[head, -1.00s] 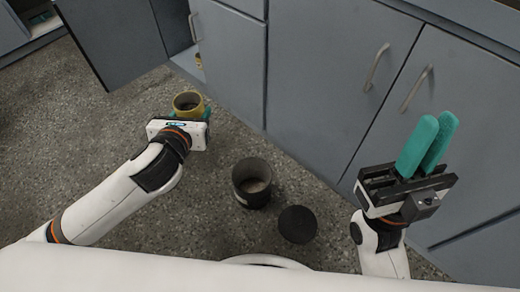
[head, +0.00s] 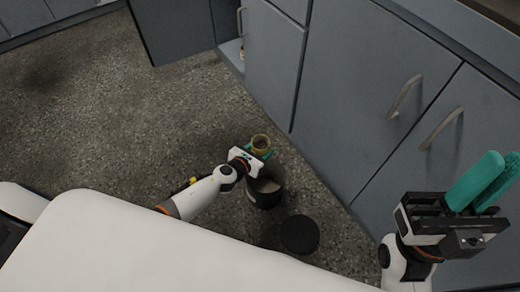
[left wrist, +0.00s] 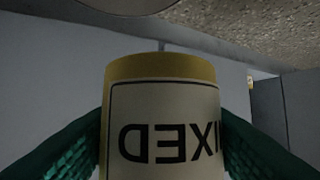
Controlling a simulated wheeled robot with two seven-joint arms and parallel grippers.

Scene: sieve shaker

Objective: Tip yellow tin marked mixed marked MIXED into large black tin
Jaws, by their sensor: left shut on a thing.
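The yellow tin (head: 261,143) is in my left gripper (head: 256,152), its open top showing in the head view. In the left wrist view its pale label (left wrist: 165,130) shows letters of MIXED upside down between the teal fingers. The tin looks about upright. The large black tin (head: 268,192) stands open on the floor with pale material inside. My left gripper and the yellow tin overlap its far side in the head view; their height above it is unclear. My right gripper (head: 497,175) is at the right, fingers apart and empty.
A black round disc or lid (head: 299,234) lies on the speckled floor close to the black tin. Grey cabinets (head: 350,85) with handles line the back and right. One cabinet door (head: 172,28) stands open at the top. Open floor lies to the left.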

